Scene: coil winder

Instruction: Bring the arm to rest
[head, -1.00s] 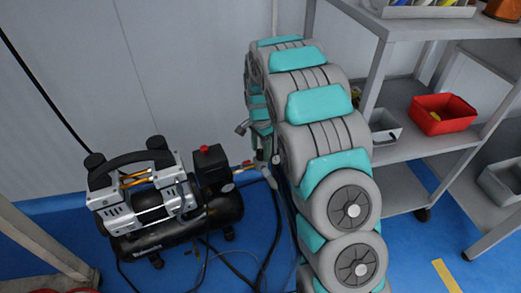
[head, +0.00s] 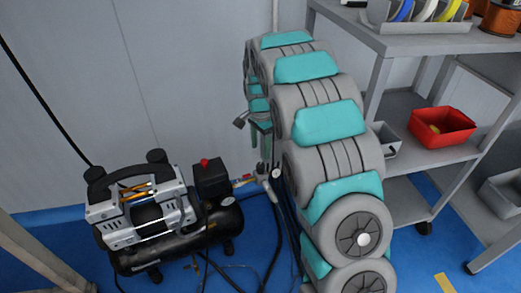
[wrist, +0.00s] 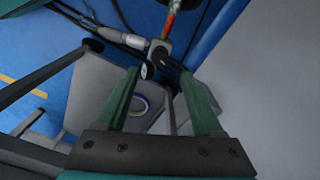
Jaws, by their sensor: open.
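My arm stands folded in the middle of the head view, grey with teal pads, and hides most of my gripper (head: 257,143) behind it. In the wrist view my gripper (wrist: 160,74) shows two green fingers spread apart with nothing held between them. A hose fitting (wrist: 158,48) with a dark part appears just beyond the fingertips; I cannot tell how far it is from them. In the head view a hose fitting (head: 264,172) shows just below the gripper, beside the compressor (head: 140,222).
A grey shelf unit (head: 416,43) stands right of my arm, with wire spools (head: 498,18) on top and a red bin (head: 441,125) on a lower shelf. The pale wall (head: 170,70) is close behind. Hoses (head: 272,235) run over the blue floor.

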